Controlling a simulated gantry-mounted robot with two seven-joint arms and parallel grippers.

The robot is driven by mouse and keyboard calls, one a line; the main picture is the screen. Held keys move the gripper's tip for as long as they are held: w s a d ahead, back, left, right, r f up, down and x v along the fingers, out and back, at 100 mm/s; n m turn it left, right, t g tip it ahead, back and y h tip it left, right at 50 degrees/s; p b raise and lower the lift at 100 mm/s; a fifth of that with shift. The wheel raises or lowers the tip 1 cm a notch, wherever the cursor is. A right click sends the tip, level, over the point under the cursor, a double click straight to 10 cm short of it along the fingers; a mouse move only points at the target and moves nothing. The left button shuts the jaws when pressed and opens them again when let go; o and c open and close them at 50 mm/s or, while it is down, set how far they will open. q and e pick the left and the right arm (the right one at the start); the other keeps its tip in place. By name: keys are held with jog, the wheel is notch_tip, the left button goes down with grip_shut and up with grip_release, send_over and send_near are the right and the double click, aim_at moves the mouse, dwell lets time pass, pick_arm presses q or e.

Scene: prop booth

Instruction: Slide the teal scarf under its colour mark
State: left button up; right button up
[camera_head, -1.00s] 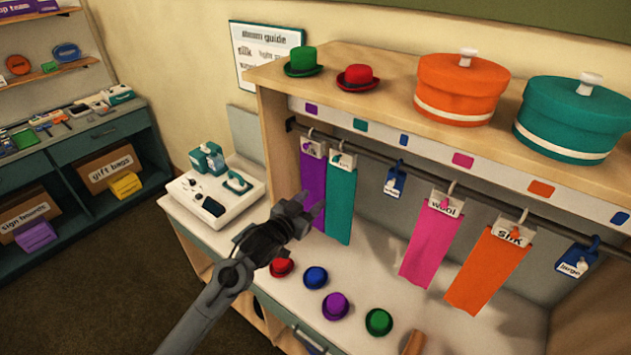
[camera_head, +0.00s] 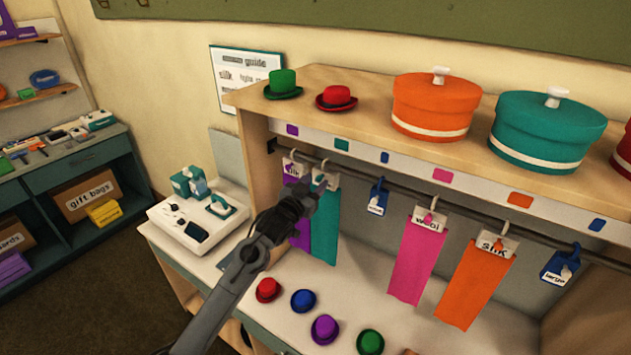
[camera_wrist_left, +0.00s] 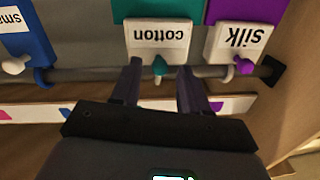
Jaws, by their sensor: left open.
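The teal scarf (camera_head: 325,230) hangs from the rail close beside the purple scarf (camera_head: 300,235), partly overlapping it in the head view. Its white "cotton" tag (camera_wrist_left: 158,43) and teal peg (camera_wrist_left: 158,66) show in the left wrist view. The teal colour mark (camera_head: 341,144) on the strip above lies slightly right of the scarf's hook in the head view. My left gripper (camera_head: 314,190) is open in front of the tag. In the wrist view its fingertips (camera_wrist_left: 160,70) stand on either side of the peg, with gaps. My right gripper is not in view.
The purple scarf's "silk" tag (camera_wrist_left: 237,43) is close beside. A blue size tag (camera_head: 377,198) hangs to the right, then the pink scarf (camera_head: 415,262) and orange scarf (camera_head: 470,280). Small hats (camera_head: 303,300) stand on the counter below.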

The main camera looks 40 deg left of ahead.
pick_arm(q)
jog(key=shift+w+a, duration=0.1)
jog(key=shift+w, duration=0.45)
jog(key=shift+c, duration=0.3)
grip_shut()
